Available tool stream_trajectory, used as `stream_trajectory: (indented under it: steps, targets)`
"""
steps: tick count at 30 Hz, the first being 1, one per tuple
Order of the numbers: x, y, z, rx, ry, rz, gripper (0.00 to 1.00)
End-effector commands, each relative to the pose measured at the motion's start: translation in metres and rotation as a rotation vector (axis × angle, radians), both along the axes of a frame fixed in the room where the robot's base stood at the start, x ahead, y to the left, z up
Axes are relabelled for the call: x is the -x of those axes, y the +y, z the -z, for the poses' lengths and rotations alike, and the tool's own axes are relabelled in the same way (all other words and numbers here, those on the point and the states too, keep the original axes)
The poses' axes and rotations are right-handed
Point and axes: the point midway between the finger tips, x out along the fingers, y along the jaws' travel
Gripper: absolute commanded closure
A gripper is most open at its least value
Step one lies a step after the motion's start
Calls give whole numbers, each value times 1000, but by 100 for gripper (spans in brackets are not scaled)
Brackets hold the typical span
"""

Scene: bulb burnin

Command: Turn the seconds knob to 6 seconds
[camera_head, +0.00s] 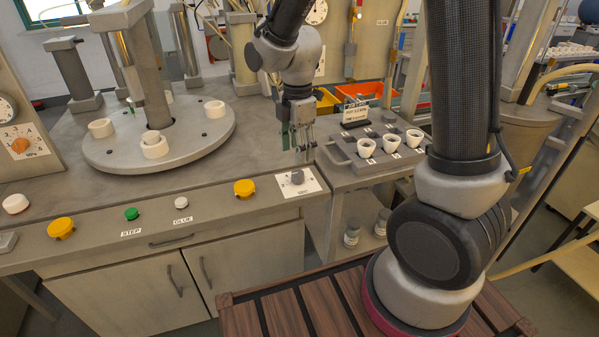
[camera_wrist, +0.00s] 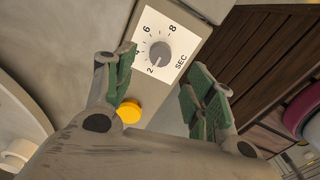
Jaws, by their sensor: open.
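The seconds knob (camera_head: 297,177) is a grey round knob on a white plate marked SEC, at the right end of the bench's front panel. In the wrist view the knob (camera_wrist: 160,52) sits amid the numbers 2, 4, 6 and 8; its pointer seems to face the 2, though it is small. My gripper (camera_head: 298,140) is above and behind the knob in the head view, fingers pointing down. In the wrist view my gripper (camera_wrist: 163,78) shows its green-padded fingers spread apart with nothing between them. The knob lies beyond the fingertips, and I see no contact.
A yellow button (camera_head: 244,188) is just left of the knob plate. Further left are a white button (camera_head: 178,224), a green button (camera_head: 131,213) and another yellow button (camera_head: 61,228). A round turntable (camera_head: 195,135) with white rings stands behind. A grey tray (camera_head: 376,166) with white cups is right.

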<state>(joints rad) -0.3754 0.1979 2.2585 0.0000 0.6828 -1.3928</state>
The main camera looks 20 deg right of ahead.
Motion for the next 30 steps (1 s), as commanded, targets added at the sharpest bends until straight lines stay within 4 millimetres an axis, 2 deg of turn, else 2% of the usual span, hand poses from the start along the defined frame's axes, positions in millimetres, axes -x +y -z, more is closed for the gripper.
stream_trajectory:
  steps: [12, 16, 24, 30]
  targets:
    - [1, -1, 63, 2, 6, 0, 45]
    - [1, -1, 72, 2, 4, 0, 45]
    - [1, 0, 74, 0, 2, 1, 45]
    - [1, 0, 74, 0, 2, 1, 82]
